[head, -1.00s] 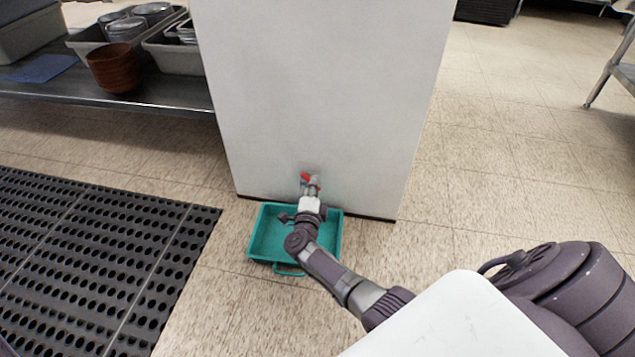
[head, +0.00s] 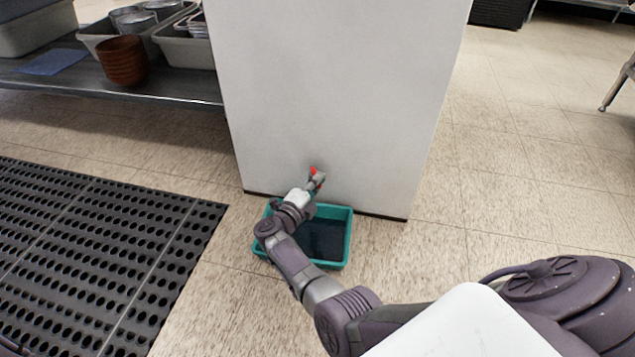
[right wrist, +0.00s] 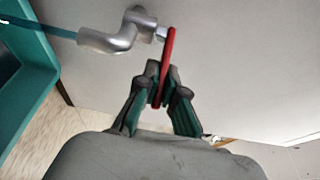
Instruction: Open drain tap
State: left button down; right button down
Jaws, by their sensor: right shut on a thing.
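The drain tap (right wrist: 115,35) is a grey metal elbow with a red lever (right wrist: 169,45), low on a white panel. In the right wrist view, my right gripper (right wrist: 162,88) is shut on the red lever. A thin blue-green stream runs from the spout to the left edge of that view. In the head view, the gripper (head: 314,186) partly hides the tap (head: 319,176). A teal tray (head: 347,242) lies on the floor below, with dark liquid in it; my right arm covers its left part. My left gripper is out of view.
The white cabinet (head: 340,90) stands behind the tray. A black perforated mat (head: 90,255) lies on the floor at left. A metal shelf (head: 180,93) at upper left holds grey bins (head: 188,50) and brown stacked bowls (head: 123,62). The tiled floor at right is clear.

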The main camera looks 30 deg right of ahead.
jog(key=c, duration=1.3)
grip_release()
